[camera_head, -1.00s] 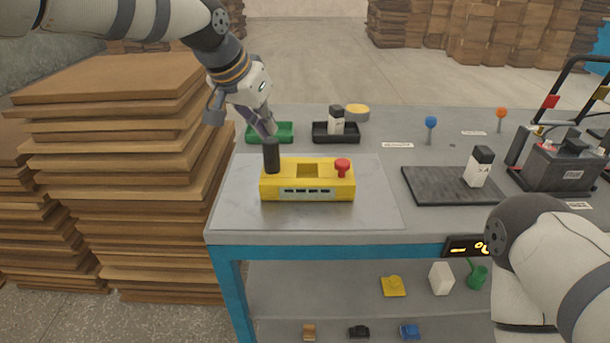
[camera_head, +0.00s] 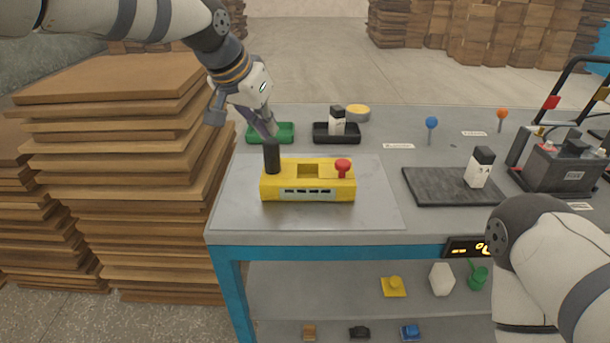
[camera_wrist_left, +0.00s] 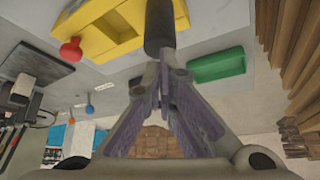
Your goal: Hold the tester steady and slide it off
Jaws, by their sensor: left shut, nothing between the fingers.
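The yellow box-shaped tester (camera_head: 308,181) sits on a light grey mat (camera_head: 230,205) at the table's near left. It has a slot on top, a red knob (camera_head: 342,167) at the right and a black upright post (camera_head: 271,156) at the left. My left gripper (camera_head: 271,136) is shut and empty, with its fingertips pointing down at the top of the post. In the left wrist view the fingertips (camera_wrist_left: 163,68) lie close to the post (camera_wrist_left: 159,22); I cannot tell whether they touch it. The tester's body (camera_wrist_left: 108,28) also shows there. My right gripper is out of view.
A green tray (camera_head: 284,139) and a black tray (camera_head: 350,139) holding a black-and-white block stand behind the tester. A dark slab (camera_head: 432,190) with another such block and a battery (camera_head: 560,168) are to the right. Stacked boards (camera_head: 110,75) stand left of the table.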

